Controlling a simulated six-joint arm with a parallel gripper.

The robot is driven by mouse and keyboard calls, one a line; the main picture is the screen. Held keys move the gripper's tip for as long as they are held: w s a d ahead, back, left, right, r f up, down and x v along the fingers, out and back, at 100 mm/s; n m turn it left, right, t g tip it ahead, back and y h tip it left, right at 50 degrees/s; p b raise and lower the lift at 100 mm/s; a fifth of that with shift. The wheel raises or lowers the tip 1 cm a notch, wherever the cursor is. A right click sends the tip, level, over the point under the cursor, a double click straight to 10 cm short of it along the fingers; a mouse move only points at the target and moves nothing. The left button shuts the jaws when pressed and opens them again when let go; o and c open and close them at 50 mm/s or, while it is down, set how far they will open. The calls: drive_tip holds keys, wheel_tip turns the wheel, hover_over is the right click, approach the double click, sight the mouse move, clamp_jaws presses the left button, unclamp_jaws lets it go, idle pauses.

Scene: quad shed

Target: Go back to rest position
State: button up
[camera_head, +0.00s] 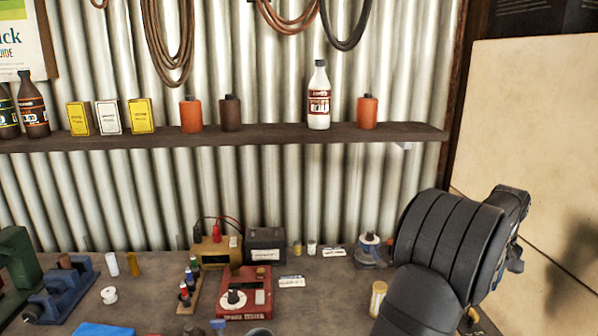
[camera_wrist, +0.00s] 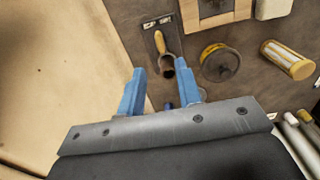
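In the wrist view my gripper (camera_wrist: 160,84) shows two blue fingers spread apart. No object is clamped between them. A small scoop with a yellow handle (camera_wrist: 161,43) lies on a dark plate beyond the fingertips, apart from them as far as I can tell. In the head view my dark arm rises at the lower right, in front of the pale board. The fingers cannot be made out there.
The grey bench (camera_head: 330,290) carries a red tester (camera_head: 246,291), a tan battery box (camera_head: 212,250), a black box (camera_head: 265,246) and a blue vise (camera_head: 62,285). A shelf (camera_head: 270,137) with bottles and tins runs behind. A pale board (camera_head: 530,130) stands right.

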wheel_tip(320, 180, down, 9)
drive_tip(key=shift+r, duration=0.1)
drive_tip(key=shift+m, duration=0.3)
drive_tip(key=m, duration=0.7)
drive_tip(key=shift+m, duration=0.4)
drive_tip(key=m, duration=0.4)
drive_tip(key=shift+m, duration=2.3)
